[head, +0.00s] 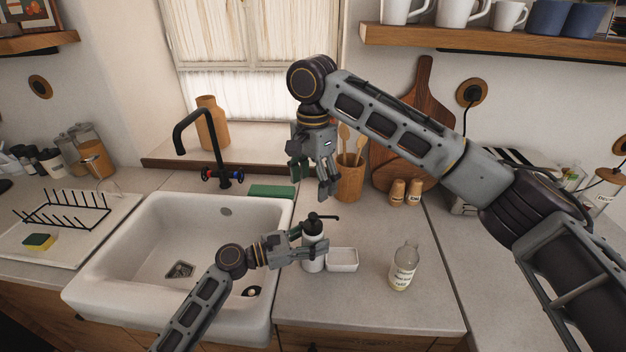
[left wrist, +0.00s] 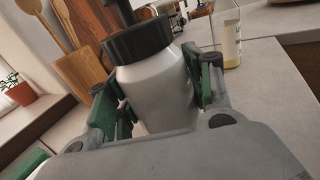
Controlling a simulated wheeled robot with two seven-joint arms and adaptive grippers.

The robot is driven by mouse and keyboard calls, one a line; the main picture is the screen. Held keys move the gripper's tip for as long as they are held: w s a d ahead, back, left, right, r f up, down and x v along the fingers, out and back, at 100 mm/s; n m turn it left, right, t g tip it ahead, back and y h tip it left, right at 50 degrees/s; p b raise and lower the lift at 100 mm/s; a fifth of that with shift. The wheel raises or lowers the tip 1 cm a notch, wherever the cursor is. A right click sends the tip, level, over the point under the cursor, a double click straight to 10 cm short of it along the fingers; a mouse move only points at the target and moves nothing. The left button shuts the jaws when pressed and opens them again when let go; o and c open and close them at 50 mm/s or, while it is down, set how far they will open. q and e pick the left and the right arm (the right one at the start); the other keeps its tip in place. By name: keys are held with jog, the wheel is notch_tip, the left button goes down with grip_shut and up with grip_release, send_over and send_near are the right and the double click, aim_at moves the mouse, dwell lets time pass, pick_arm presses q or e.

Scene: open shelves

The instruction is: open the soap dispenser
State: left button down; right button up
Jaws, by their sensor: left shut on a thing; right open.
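The soap dispenser (head: 313,262) is a light bottle with a black collar and a black pump spout pointing right. It stands on the counter just right of the sink. My left gripper (head: 312,246) is shut around its body. In the left wrist view the dispenser (left wrist: 155,90) sits between the green pads of the left gripper (left wrist: 150,100), with its black collar above the fingers and the pump top cut off. My right gripper (head: 314,184) is open and empty, pointing down above and behind the pump, apart from it.
A small white dish (head: 342,260) stands right beside the dispenser. A labelled glass bottle (head: 404,266) is farther right. The white sink (head: 150,225) is to the left. A utensil holder (head: 349,182) and cutting boards (head: 400,150) stand behind. The front right counter is clear.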

aim_at(313, 214)
jog(key=shift+m, duration=2.2)
jog(key=shift+f, duration=0.2)
jog(key=shift+f, duration=5.85)
jog(key=shift+c, duration=0.4)
jog(key=c, duration=1.1)
jog(key=shift+c, duration=0.2)
jog(key=shift+n, duration=0.3)
